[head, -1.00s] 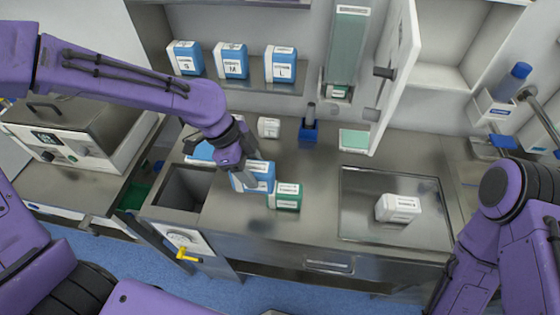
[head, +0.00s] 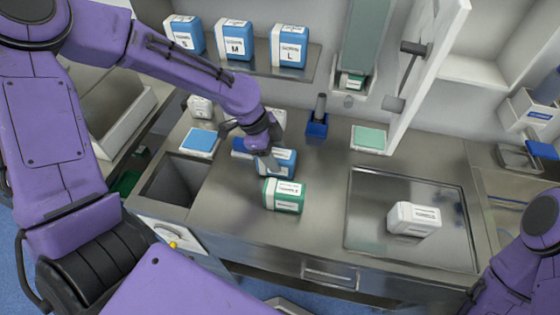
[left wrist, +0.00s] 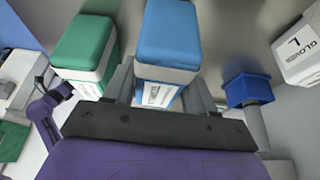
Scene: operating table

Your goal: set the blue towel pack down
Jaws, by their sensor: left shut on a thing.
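The blue towel pack (head: 284,158), blue and white with a label, is at the counter's middle, behind and touching or nearly touching the green pack (head: 285,196) in the head view. My left gripper (head: 266,163) is shut on the blue pack from above. In the left wrist view the blue pack (left wrist: 168,38) sits between the fingers, with the green pack (left wrist: 85,45) beside it. I cannot tell whether the blue pack's base touches the counter (head: 240,212). My right gripper is out of view; only part of my right arm shows at the right edge.
A blue holder (head: 316,125) stands behind the packs. A recessed tray (head: 362,240) with a white pack (head: 414,218) is at right. An open bin well (head: 178,182) and a blue-topped pad (head: 199,142) are at left. Blue boxes S, M and L (head: 288,46) stand on the shelf.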

